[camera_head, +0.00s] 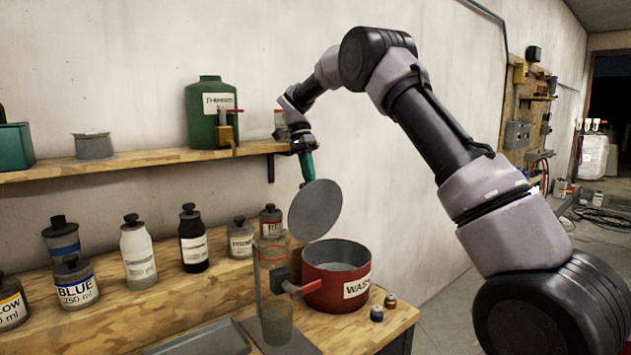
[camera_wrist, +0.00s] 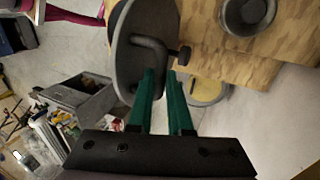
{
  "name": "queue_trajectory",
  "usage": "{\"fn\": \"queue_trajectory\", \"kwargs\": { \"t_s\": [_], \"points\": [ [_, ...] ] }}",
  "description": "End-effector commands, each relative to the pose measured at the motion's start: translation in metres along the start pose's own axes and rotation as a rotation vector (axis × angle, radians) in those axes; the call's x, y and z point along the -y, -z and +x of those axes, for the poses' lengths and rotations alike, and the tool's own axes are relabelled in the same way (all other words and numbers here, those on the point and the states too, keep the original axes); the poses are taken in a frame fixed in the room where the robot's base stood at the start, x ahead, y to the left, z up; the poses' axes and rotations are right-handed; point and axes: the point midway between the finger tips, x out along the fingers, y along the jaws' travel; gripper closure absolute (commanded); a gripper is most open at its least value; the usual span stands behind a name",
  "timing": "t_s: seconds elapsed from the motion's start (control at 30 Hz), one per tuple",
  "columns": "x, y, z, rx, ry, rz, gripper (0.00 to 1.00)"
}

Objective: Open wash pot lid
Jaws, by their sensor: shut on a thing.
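The red wash pot (camera_head: 325,290), with its white label, stands on the wooden bench and its top is uncovered. A round grey lid (camera_head: 315,212) is up above the pot's back left rim, tilted steeply and apart from the pot. My gripper (camera_head: 308,177), with green fingers, is just above the lid. In the wrist view, the gripper (camera_wrist: 163,74) is shut on the lid's dark bar handle; the lid (camera_wrist: 126,60) stands almost edge-on left of the fingers. The exact contact on the handle is partly hidden by the fingers.
A clear glass (camera_head: 277,325) and a red-handled tap (camera_head: 296,287) are close in front of the pot. Two small bottles (camera_head: 377,313) stand at its right. Several labelled bottles line the step behind. A green jug (camera_head: 208,115) sits on the shelf (camera_head: 150,163) above.

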Motion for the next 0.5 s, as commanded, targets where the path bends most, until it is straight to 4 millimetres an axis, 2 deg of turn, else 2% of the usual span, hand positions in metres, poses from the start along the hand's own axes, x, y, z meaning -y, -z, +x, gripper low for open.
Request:
{"fn": "queue_trajectory", "kwargs": {
  "t_s": [0.5],
  "points": [
    [0.0056,-0.0010,0.0032,0.002,-0.009,-0.001,1.00]
  ]
}}
